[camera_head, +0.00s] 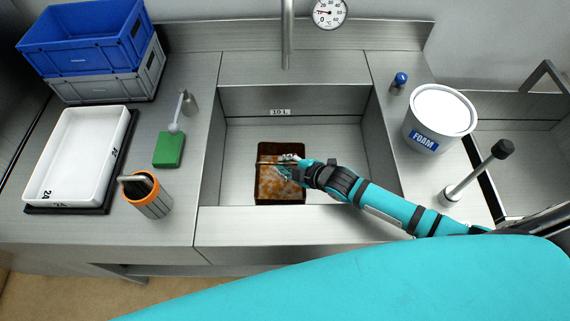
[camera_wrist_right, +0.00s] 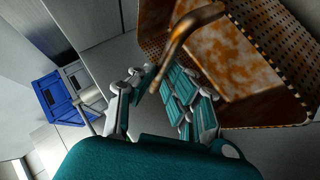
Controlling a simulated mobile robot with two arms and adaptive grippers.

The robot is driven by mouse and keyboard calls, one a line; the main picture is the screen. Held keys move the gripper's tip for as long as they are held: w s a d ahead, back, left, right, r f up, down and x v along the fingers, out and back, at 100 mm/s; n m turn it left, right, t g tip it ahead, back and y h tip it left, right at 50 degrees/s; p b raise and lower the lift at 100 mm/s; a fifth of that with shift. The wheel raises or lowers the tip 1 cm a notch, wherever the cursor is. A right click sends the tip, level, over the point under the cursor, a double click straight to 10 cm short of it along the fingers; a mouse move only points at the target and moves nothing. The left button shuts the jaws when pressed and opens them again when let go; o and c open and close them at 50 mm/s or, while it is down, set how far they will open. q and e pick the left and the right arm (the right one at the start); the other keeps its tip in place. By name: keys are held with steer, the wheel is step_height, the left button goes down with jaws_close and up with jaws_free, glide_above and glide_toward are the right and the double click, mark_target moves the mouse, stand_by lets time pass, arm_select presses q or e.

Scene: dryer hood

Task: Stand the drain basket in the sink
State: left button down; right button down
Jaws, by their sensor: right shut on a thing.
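The drain basket (camera_head: 261,196) is a dark brown, perforated, square basket with a mottled orange-brown inside. It appears upright within the outline of the sink (camera_head: 335,150), near its front wall. I cannot tell whether its bottom touches the sink floor. My right gripper (camera_head: 288,166) reaches in from the right over the basket and is shut on its bar handle. In the right wrist view, the fingers (camera_wrist_right: 165,95) are around the brown handle (camera_wrist_right: 182,42), and the perforated basket wall (camera_wrist_right: 283,35) shows beyond. My left gripper is not in view.
Left of the sink are a white tray (camera_head: 48,160), an orange-rimmed canister (camera_head: 150,200), a green block (camera_head: 169,150) and stacked crates (camera_head: 90,45). A white FOAM tub (camera_head: 425,130) and a lever (camera_head: 478,173) stand right. A vertical pipe (camera_head: 287,35) hangs behind the sink.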

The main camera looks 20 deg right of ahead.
steer(key=shift+f, duration=0.25)
steer(key=c, duration=1.4)
jaws_free()
steer(key=shift+f, duration=0.1)
steer(key=shift+o, duration=0.2)
steer(key=v, duration=1.2)
steer(key=shift+b, duration=0.35)
